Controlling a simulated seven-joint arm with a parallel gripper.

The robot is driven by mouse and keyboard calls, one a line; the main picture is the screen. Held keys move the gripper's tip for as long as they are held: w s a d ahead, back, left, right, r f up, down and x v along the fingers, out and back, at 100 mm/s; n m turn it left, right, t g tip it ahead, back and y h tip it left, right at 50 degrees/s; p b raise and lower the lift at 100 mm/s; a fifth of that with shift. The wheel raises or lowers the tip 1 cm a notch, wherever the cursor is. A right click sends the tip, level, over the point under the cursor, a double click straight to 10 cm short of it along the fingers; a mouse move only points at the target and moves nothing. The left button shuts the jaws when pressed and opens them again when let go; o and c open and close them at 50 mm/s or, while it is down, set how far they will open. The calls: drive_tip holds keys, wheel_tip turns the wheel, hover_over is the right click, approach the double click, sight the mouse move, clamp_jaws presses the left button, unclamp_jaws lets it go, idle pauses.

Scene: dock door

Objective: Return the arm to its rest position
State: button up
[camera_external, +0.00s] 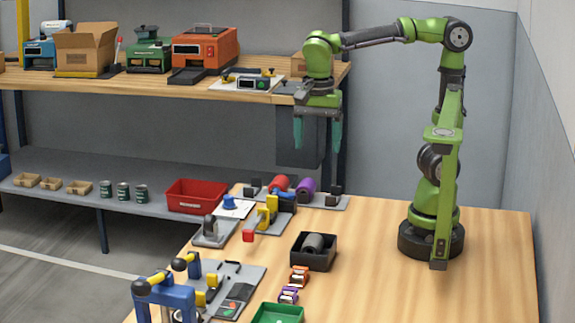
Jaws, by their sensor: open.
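My gripper (318,134) hangs from the end of my green arm, pointing down in the upper middle of the view. Its two teal fingers are apart with nothing between them. It is high above the back part of the wooden table (390,287), clear of the things below. My arm rises from its dark base at the table's right, bends at the top and reaches left.
Below my gripper, a rack with red and purple rolls (306,185) stands at the table's back edge. A black bin (300,255) holds a dark cylinder. A blue clamp fixture (165,300) stands front left. Behind, a shelf (150,88) carries machines and boxes. The table's right front is clear.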

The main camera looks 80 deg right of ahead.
drive_tip(key=s+d+f+n+t+y, duration=0.2)
drive_tip(key=d+n+t, duration=0.5)
drive_tip(key=n, duration=0.7)
drive_tip(key=shift+s+d, duration=0.45)
